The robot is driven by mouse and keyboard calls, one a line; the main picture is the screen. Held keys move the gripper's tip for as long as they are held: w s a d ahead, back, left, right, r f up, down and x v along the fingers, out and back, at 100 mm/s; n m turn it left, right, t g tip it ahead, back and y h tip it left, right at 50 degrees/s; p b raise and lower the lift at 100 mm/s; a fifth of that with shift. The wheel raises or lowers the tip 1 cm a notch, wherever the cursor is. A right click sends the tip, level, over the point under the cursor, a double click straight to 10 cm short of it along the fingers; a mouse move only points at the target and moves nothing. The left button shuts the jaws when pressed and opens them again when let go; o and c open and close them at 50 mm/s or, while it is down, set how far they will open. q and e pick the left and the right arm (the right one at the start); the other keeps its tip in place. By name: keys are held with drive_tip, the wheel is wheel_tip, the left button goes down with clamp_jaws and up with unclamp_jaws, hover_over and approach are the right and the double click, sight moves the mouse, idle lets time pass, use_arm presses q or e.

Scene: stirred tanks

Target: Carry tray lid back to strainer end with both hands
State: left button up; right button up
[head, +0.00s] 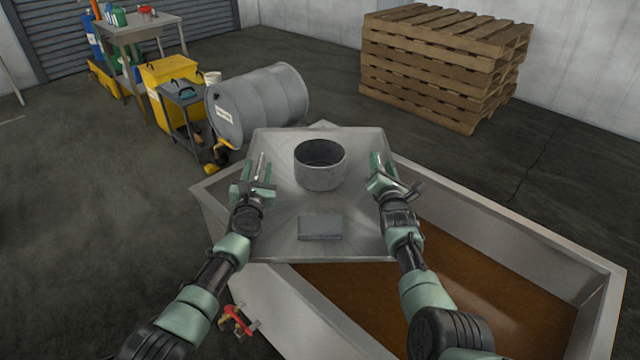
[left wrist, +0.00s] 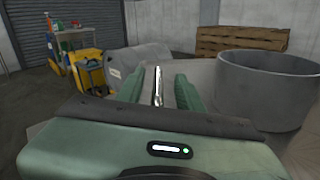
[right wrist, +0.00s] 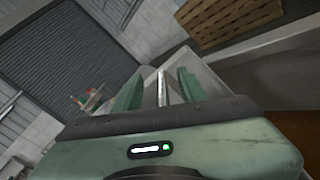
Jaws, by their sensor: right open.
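The tray lid (head: 280,225) is a grey metal plate with a round open collar (head: 320,175) and a small flat grey block (head: 320,227) on it. It lies across the far-left end of the long tank (head: 470,215). My left gripper (head: 262,170) is at the lid's left edge, and my right gripper (head: 380,165) is at its right edge. In each wrist view a bright metal edge stands between two parted green fingers, with gaps at both sides. The strainer cannot be made out.
Brown liquid (head: 450,290) fills the tank's open part. A pallet stack (head: 435,65) is at the back. A red-handled valve (head: 237,318) sits by the tank's near side.

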use_arm(q)
drive_tip(key=s, duration=0.9)
drive_tip(key=shift+s+d, duration=0.15)
drive_tip(key=shift+d, duration=0.05)
use_arm(e)
drive_tip(key=shift+s+d+f, duration=0.1)
drive_tip(key=shift+s, duration=0.3)
drive_tip(key=s, duration=1.1)
drive_tip(key=shift+s, duration=0.15)
